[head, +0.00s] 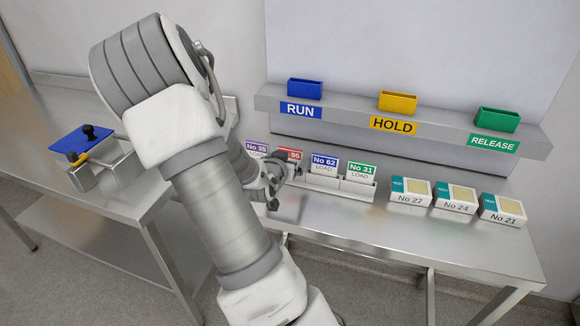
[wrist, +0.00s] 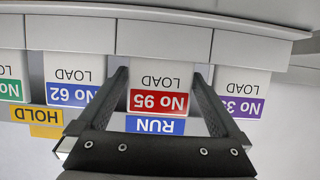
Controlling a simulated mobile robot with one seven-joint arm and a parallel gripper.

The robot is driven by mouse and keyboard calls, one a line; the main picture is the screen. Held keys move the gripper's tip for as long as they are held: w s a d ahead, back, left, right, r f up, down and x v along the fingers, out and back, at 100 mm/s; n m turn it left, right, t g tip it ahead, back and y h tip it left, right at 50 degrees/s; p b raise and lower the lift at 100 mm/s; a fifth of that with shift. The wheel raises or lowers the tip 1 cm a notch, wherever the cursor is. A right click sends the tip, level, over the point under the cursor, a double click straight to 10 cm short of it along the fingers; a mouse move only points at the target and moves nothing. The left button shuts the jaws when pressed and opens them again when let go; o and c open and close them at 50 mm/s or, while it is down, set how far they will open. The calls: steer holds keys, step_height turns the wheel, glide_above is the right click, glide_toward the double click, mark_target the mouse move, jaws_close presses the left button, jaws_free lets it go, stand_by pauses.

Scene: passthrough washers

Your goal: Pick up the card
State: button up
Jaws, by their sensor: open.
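Several cards stand upright in a grey card rack (head: 325,183) on the steel table. The red-topped No 95 card (head: 294,154) is partly hidden by my gripper (head: 290,171) in the head view. Beside it are the purple No 35 card (head: 256,149), the blue No 62 card (head: 324,163) and the green No 31 card (head: 361,170). In the wrist view, which is upside down, my gripper (wrist: 160,76) is open, with one finger on each side of the No 95 card (wrist: 158,101). I cannot tell whether the fingers touch it.
A shelf (head: 350,125) above holds blue RUN (head: 305,88), yellow HOLD (head: 397,102) and green RELEASE (head: 497,119) holders. Boxes No 27 (head: 410,192), No 24 (head: 455,197) and No 21 (head: 502,210) stand at right. A blue-topped fixture (head: 82,139) sits on the left table.

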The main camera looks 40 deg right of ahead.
steer(key=shift+r, duration=0.1)
steer(key=c, duration=1)
